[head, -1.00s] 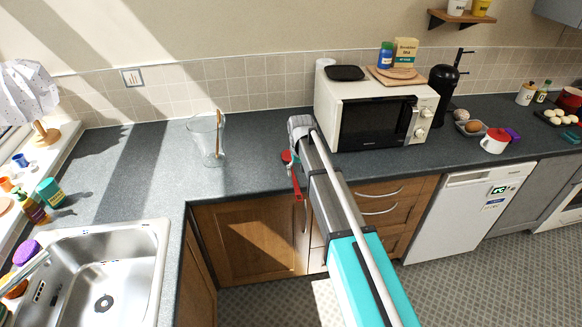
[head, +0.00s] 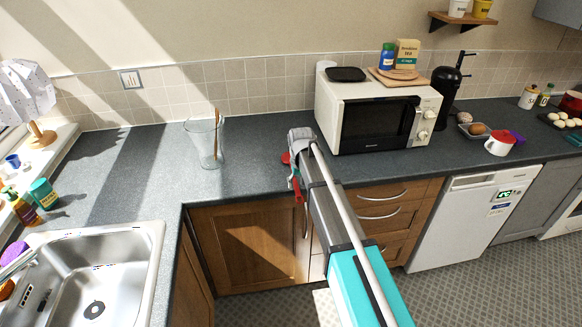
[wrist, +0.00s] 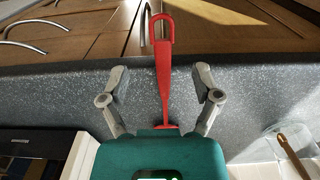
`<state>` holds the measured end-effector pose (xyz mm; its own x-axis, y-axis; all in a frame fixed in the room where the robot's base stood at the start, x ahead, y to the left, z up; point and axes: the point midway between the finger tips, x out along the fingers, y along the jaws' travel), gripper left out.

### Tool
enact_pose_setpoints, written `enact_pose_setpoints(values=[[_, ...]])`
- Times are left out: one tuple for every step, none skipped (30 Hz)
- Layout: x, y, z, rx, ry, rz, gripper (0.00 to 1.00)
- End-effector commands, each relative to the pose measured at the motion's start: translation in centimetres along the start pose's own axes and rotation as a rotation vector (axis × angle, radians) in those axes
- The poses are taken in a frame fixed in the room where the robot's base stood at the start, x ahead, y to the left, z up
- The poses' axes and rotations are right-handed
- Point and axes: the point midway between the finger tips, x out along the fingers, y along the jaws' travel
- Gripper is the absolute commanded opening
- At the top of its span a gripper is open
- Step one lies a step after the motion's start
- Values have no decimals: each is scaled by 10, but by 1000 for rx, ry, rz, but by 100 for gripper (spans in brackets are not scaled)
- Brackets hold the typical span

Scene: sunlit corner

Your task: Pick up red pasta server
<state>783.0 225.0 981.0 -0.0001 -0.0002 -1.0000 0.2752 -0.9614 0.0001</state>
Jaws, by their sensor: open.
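The red pasta server (head: 299,192) lies at the front edge of the dark worktop, its handle sticking out over the edge in front of the cupboards. In the wrist view the red pasta server (wrist: 163,75) runs lengthwise between my fingers, with its looped handle end at the top. Its other end is partly hidden by my gripper body. My gripper (wrist: 162,82) is open, one finger on each side of the handle, with gaps on both sides. In the head view my gripper (head: 297,150) is over the worktop edge, and my arm hides part of the server.
A clear jug (head: 205,145) with a wooden utensil stands left of my gripper. A white microwave (head: 350,105) stands close on the right. The sink (head: 145,250) is at lower left. The worktop between jug and gripper is clear.

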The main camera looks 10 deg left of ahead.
Motion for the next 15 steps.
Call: enact_pose_setpoints(values=[[0, 0, 0, 0, 0, 0, 81], [0, 0, 0, 0, 0, 0, 81], [0, 0, 0, 0, 0, 0, 81], [0, 0, 0, 0, 0, 0, 81], [0, 0, 0, 0, 0, 0, 81], [0, 0, 0, 0, 0, 0, 81], [1, 0, 0, 0, 0, 0, 81], [2, 0, 0, 0, 0, 0, 81], [3, 0, 0, 0, 0, 0, 81], [4, 0, 0, 0, 0, 0, 81], [6, 0, 0, 0, 0, 0, 81], [8, 0, 0, 0, 0, 0, 81], [10, 0, 1, 0, 0, 0, 81], [12, -1, 1, 0, 0, 0, 81], [15, -1, 1, 0, 0, 0, 81]])
